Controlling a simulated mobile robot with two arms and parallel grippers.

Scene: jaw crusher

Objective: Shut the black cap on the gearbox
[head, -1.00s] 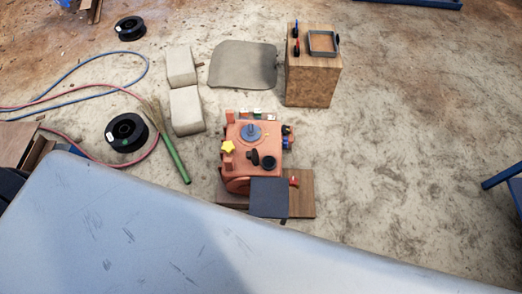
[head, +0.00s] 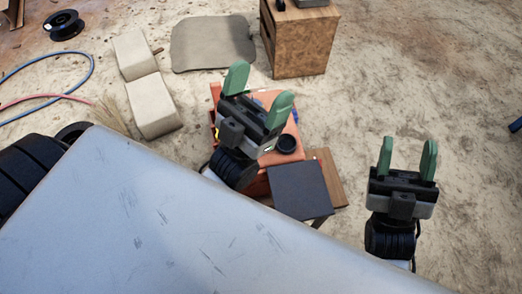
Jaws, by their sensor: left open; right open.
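The orange gearbox (head: 292,129) stands on a wooden board, partly hidden behind my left gripper (head: 259,92). A round black fitting (head: 287,143) shows on its top, just right of my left gripper's body. I cannot tell whether this is the black cap or the opening it covers; any other black part there is hidden. My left gripper is open and empty, its green fingers spread in front of the gearbox. My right gripper (head: 408,157) is open and empty over bare floor, well to the right of the gearbox.
A dark flat plate (head: 299,189) lies in front of the gearbox, over the wooden board (head: 328,170). A wooden box (head: 301,42) stands behind. Pale blocks (head: 153,105) and a grey mat (head: 212,42) lie to the left.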

